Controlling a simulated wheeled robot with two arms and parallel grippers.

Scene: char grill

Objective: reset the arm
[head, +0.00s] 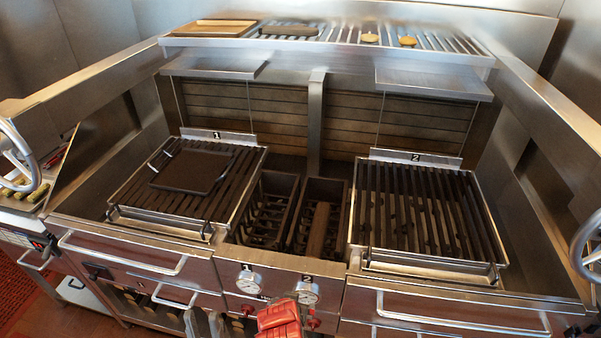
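My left gripper (279,318) shows as a red, blocky shape at the bottom edge, in front of the grill's middle front panel. Only its end is in view, and I cannot make out whether its fingers are apart or together. I see nothing clearly held in it. My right gripper is not in view. The grill has a left grate marked 1 (225,193) and a right grate marked 2 (424,215). A dark square pan (192,171) lies on the left grate. The right grate is bare.
Two dark bins (268,208) lie between the grates; a brown block (318,231) is in the right one. Handwheels (18,158) flank the grill. Front handles (120,258) and gauges (307,291) protrude.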

